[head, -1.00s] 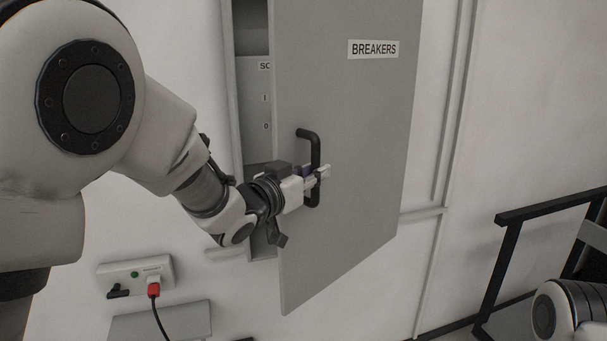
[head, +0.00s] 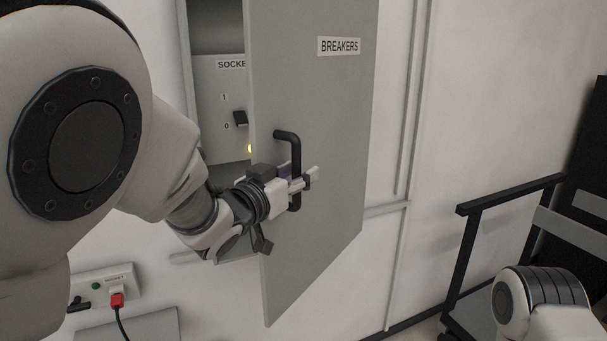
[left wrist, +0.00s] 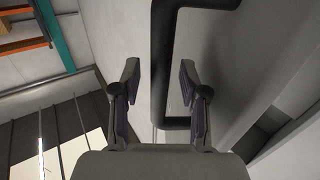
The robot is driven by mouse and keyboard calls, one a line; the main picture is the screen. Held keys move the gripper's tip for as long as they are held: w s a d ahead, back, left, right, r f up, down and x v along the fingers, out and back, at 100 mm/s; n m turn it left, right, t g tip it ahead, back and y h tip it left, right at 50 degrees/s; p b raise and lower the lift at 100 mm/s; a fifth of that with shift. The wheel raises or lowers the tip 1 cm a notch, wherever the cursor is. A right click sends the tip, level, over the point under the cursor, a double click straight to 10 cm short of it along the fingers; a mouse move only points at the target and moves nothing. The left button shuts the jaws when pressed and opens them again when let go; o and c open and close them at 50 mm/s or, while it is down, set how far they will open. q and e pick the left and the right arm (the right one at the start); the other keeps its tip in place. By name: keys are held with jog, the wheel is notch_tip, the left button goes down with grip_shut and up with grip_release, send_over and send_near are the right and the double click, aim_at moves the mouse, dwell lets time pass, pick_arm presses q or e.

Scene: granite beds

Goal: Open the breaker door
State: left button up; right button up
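The grey breaker door (head: 325,120), labelled BREAKERS, stands partly open, swung out from its cabinet on the left side. Its black C-shaped handle (head: 296,150) is near the free edge. My left gripper (head: 300,182) is at the handle's lower part, with its fingers around the bar. In the left wrist view the handle's bar (left wrist: 161,60) runs between the two fingers of the gripper (left wrist: 160,80), with gaps visible on both sides. The fingers are apart. My right gripper is out of view.
Inside the cabinet a panel (head: 215,95) shows a black switch (head: 240,118) and a yellow light (head: 250,148). A socket box (head: 103,283) with a red plug (head: 117,300) is on the wall below. A black-framed cart (head: 470,240) stands at the right.

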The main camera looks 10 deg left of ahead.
pick_arm(q)
jog(key=v, duration=1.2)
